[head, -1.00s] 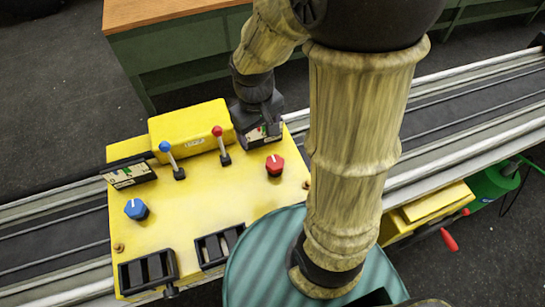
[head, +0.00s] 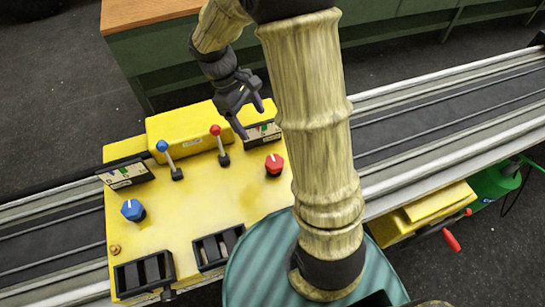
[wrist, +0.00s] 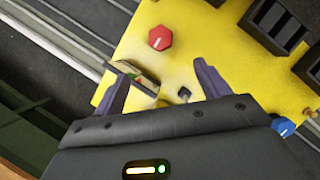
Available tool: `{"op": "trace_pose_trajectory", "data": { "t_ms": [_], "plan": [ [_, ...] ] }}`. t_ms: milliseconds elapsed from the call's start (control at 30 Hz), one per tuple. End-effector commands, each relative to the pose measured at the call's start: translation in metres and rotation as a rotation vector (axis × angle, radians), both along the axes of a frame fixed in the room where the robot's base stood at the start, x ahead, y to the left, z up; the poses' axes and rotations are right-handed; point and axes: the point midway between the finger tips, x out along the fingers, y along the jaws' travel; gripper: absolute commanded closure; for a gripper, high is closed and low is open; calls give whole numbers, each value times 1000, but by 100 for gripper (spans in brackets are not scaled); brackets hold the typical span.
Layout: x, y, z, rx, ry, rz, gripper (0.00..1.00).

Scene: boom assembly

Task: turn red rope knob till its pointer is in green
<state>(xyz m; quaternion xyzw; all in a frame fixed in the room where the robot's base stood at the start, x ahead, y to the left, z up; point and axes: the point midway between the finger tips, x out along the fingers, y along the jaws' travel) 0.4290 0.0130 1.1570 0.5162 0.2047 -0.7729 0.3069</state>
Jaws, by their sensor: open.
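The red rope knob (head: 274,164) is a faceted red knob with a white pointer line, on the right part of the yellow control panel (head: 200,205). It also shows in the wrist view (wrist: 160,38), beyond my fingertips. My gripper (head: 253,118) is open and empty, above the panel's back edge near the red lever, apart from the knob; it also shows in the wrist view (wrist: 162,70). In the wrist view the gauge (wrist: 138,79) shows green and red marks between my fingers.
A red-topped lever (head: 218,142) and a blue-topped lever (head: 168,156) stand up left of the knob. A blue knob (head: 132,210) and a second gauge (head: 126,174) are at the panel's left. Black slotted blocks (head: 217,248) sit along the front edge.

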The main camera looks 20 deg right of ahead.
Motion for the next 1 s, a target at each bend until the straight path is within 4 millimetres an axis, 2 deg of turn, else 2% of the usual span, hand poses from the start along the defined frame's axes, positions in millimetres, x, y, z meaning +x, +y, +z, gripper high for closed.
{"op": "trace_pose_trajectory", "data": {
  "t_ms": [800,1000],
  "plan": [
    [-41,-36,-127,2,6,0,25],
    [-46,-42,-148,2,2,-1,25]
  ]
}}
